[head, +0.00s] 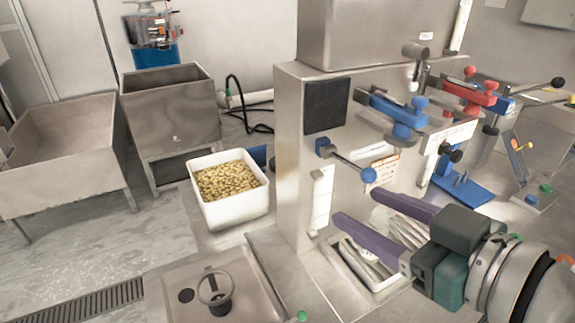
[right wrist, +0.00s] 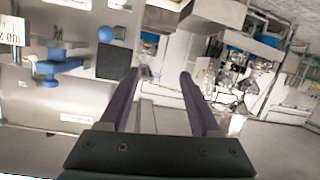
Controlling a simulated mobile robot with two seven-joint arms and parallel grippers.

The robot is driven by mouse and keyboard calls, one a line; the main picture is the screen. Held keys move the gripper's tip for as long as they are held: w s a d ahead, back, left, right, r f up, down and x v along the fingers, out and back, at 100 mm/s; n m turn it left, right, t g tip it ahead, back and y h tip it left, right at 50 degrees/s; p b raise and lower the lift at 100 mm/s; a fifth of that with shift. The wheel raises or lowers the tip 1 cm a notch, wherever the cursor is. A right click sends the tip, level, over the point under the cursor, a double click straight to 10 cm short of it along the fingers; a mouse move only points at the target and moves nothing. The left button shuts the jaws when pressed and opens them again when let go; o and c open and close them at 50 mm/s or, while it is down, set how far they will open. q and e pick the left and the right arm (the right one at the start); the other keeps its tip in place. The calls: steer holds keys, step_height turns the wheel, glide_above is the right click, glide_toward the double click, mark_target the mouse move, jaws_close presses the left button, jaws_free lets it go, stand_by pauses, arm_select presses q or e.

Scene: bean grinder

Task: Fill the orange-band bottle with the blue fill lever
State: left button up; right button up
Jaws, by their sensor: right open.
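My right gripper (head: 357,206) is open and empty, its two purple fingers pointing left in front of the steel machine, below the blue fill lever. The blue fill lever (head: 368,175) is a rod with a blue ball end on the machine's face. In the right wrist view a blue ball (right wrist: 105,34) shows left of the open fingers (right wrist: 163,74), apart from them. I cannot make out an orange-band bottle in either view. My left gripper is not in view.
A white tub of beans (head: 207,214) stands left of the machine. Blue (head: 401,130) and red (head: 468,100) clamps jut from the machine. A tray of utensils (head: 345,262) lies under my right fingers. Steel sinks (head: 62,150) stand at the left, with open floor before them.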

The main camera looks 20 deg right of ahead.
mark_target(374, 180)
steer(key=w+d+f+m+t+h+b, duration=0.1)
steer(key=d+f+m+t+h+b, duration=0.15)
steer(key=d+f+h+b, duration=0.4)
arm_select(q)
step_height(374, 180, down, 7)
steer(key=p, duration=0.2)
arm_select(e)
steer(key=w, duration=0.3)
steer(key=w+d+r+y, duration=0.1)
steer(key=w, duration=0.2)
steer(key=w+r+t+y, duration=0.1)
steer(key=w, duration=0.2)
steer(key=shift+w+d+r+n+y, duration=0.1)
steer(key=shift+w+d+n+y, duration=0.15)
steer(key=shift+w+d, duration=0.15)
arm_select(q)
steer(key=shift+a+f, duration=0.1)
arm_select(e)
steer(key=shift+c, duration=0.4)
steer(key=c, duration=0.9)
jaws_close()
